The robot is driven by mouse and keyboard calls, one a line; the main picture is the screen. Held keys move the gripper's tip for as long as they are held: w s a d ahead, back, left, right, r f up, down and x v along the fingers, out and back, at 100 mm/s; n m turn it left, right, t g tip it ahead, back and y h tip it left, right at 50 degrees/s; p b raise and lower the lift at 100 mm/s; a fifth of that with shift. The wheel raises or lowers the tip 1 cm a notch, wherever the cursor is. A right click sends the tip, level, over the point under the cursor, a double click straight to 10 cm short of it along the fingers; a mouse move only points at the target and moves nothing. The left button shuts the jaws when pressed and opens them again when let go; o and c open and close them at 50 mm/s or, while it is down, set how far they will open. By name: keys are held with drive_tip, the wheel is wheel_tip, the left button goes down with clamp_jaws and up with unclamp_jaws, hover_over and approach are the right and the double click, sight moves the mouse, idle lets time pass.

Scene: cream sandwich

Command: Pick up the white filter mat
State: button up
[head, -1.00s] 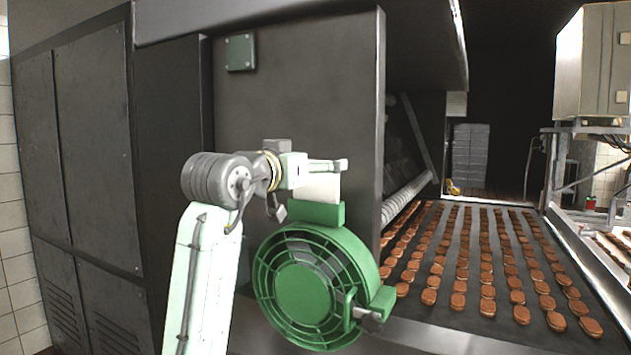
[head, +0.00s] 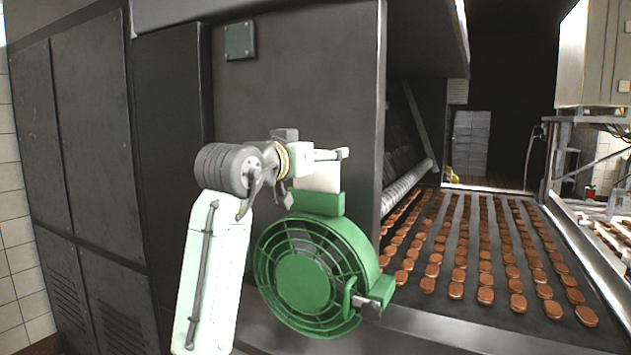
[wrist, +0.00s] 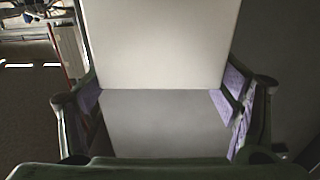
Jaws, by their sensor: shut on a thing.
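The white filter mat (head: 318,178) is a pale flat sheet standing upright above the green slot block (head: 317,203) on top of a round green fan housing (head: 312,278). My gripper (head: 322,157) is at the top of the mat in the head view and is shut on it. In the wrist view the mat (wrist: 160,45) stands between the purple-padded fingers of my gripper (wrist: 160,95), with its lower part in shade. The mat's lower edge meets the block in the head view; I cannot tell whether it is inside the slot.
A dark machine panel (head: 300,95) stands right behind the fan, with a small green box (head: 240,41) on it. A conveyor (head: 470,245) with many brown biscuits runs at the right. A latch (head: 370,300) sticks out at the fan's lower right.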

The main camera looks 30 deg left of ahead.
drive_tip(key=shift+c, duration=0.8)
drive_tip(key=shift+r, duration=0.15)
